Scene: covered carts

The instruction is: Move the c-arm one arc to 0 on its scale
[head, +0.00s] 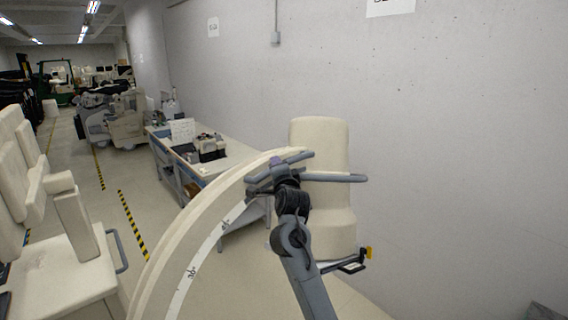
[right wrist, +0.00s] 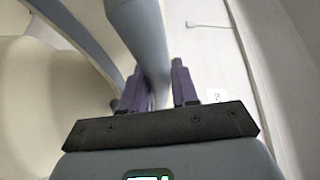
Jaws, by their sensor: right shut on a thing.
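The c-arm one arc (head: 172,244) is a large cream curved band rising from the bottom of the head view towards the centre. A white scale strip (head: 207,250) with small dark marks runs along its side; I cannot read the marks surely. A grey bar handle (head: 340,178) is at the arc's upper end, before a cream rounded housing (head: 320,140). My right gripper (head: 277,165) is shut on this handle. In the right wrist view its purple fingers (right wrist: 158,88) stand either side of the grey bar (right wrist: 137,35). My left gripper is out of view.
A workbench (head: 238,150) with equipment stands behind the arc. A cream cart (head: 70,262) with a grey side handle is at lower left. A concrete wall (head: 455,130) closes off the right. The striped aisle floor (head: 110,205) is open between carts and bench.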

